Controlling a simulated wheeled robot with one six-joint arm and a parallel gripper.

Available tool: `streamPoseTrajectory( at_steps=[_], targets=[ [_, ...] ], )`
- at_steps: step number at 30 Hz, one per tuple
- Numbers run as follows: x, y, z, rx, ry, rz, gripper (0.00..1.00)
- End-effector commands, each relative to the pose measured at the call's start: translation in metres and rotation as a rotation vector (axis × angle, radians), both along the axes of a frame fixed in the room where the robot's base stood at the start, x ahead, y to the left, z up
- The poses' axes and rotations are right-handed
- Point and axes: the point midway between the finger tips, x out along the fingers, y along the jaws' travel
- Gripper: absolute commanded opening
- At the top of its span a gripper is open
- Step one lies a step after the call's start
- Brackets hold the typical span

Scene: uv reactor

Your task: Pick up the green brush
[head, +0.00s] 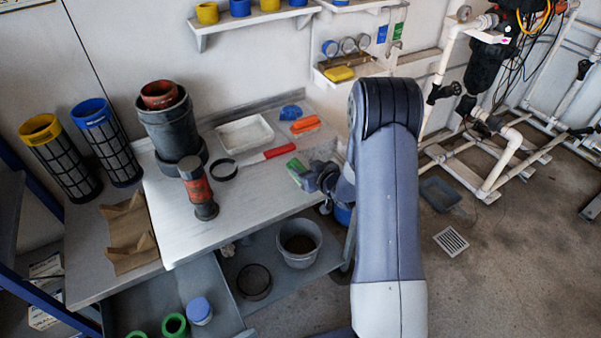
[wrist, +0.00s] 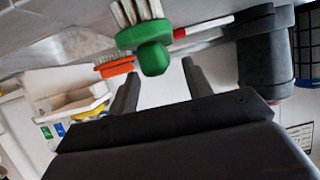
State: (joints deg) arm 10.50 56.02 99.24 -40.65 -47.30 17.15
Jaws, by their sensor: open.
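The green brush (head: 296,170) lies near the right front part of the white worktop in the head view. In the wrist view its rounded green body (wrist: 152,52) and pale bristles (wrist: 136,12) are at the top centre, just beyond the fingertips. My gripper (wrist: 161,78) is open and empty, with one finger on each side of the brush's near end in the picture. In the head view my gripper (head: 312,176) is at the brush's right side, partly hidden by my arm. I cannot tell whether the fingers touch the brush.
A red-handled tool (head: 268,155), an orange brush (head: 305,124), a blue item (head: 290,112) and a white tray (head: 244,134) lie behind on the worktop. A red-black cylinder (head: 199,192) stands left. A grey bucket (head: 299,243) is on the shelf below.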

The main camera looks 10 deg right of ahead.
Motion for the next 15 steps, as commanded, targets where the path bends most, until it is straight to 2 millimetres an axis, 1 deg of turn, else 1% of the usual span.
streamPoseTrajectory(
  at_steps=[2,6,9,15],
  targets=[
    [0.008,0.006,-0.004,0.001,0.001,0.003,0.47],
    [0.021,0.010,-0.010,0.000,0.001,0.001,0.47],
    [0.025,0.011,-0.011,0.000,0.000,0.000,0.47],
    [0.025,0.011,-0.012,0.000,0.000,0.000,0.47]
  ],
)
